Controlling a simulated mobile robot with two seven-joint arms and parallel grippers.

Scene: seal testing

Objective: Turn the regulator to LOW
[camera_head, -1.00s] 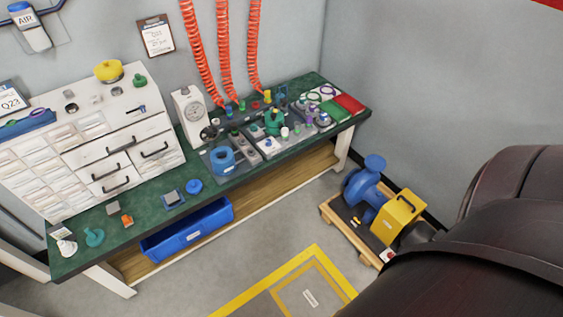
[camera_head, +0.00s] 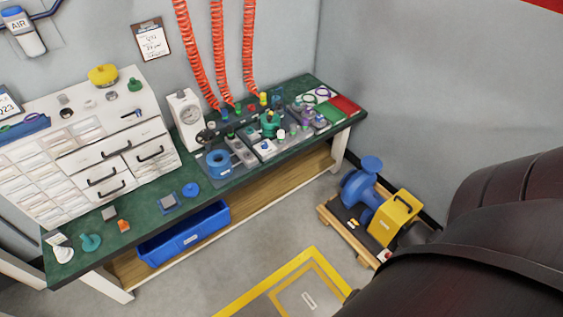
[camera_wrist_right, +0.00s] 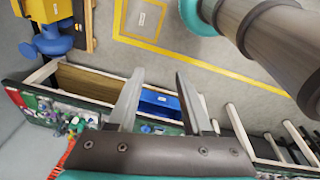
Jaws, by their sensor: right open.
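A white box with a round dial face (camera_head: 187,118) stands upright on the green workbench (camera_head: 135,255) beside the drawer cabinet. A blue and white unit marked AIR (camera_head: 22,32) hangs on the wall at the upper left. I cannot tell for certain which part is the regulator, and no LOW mark is readable. My right gripper (camera_wrist_right: 160,82) is open and empty in the right wrist view, apart from the bench, which shows beyond and below its fingers. My left gripper is not in view.
Coiled red hoses (camera_head: 218,60) hang over the bench, above small fittings. A white drawer cabinet (camera_head: 70,155) fills its left part. A blue bin (camera_head: 185,235) sits beneath. A blue pump (camera_head: 362,190) stands on a wooden pallet at right. The floor with yellow markings (camera_head: 318,255) is clear.

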